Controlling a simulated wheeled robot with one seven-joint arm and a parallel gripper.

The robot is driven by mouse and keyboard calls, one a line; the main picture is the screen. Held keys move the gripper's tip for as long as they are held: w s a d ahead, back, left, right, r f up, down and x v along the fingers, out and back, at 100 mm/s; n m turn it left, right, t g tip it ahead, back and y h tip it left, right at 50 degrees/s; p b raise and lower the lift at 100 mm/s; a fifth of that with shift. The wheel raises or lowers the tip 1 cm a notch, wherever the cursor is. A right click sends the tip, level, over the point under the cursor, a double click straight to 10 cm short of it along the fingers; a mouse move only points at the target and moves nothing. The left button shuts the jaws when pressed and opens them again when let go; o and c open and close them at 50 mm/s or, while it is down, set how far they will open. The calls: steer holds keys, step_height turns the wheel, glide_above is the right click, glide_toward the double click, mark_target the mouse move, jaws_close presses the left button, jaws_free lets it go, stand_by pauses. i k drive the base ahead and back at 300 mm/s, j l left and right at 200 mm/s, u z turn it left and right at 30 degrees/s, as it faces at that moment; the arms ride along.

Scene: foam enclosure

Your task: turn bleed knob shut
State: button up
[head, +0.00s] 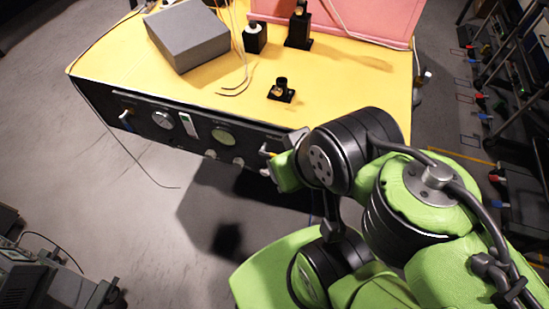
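The black front panel (185,128) under the yellow tabletop carries a pale round dial (162,120) and a greenish round gauge (222,137). Two small pale knobs, one at left (210,154) and one at right (238,162), sit low on it. I cannot read the labels, so I cannot tell which knob is the bleed knob. My gripper (268,160) is at the right part of the panel, to the right of these knobs. Its fingers are small and partly hidden by my green wrist. I cannot tell whether they are open or touch anything.
A grey box (188,34), a black holder (281,90) and black posts (298,27) stand on the yellow tabletop (345,90). A blue-and-white fitting (126,118) sits at the panel's left end. A loose cable hangs before the panel. The floor in front is clear.

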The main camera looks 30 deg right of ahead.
mark_target(264, 172)
steer(key=l, duration=0.2)
steer(key=j, duration=0.95)
steer(key=i+j+u, duration=0.1)
steer(key=j, duration=0.85)
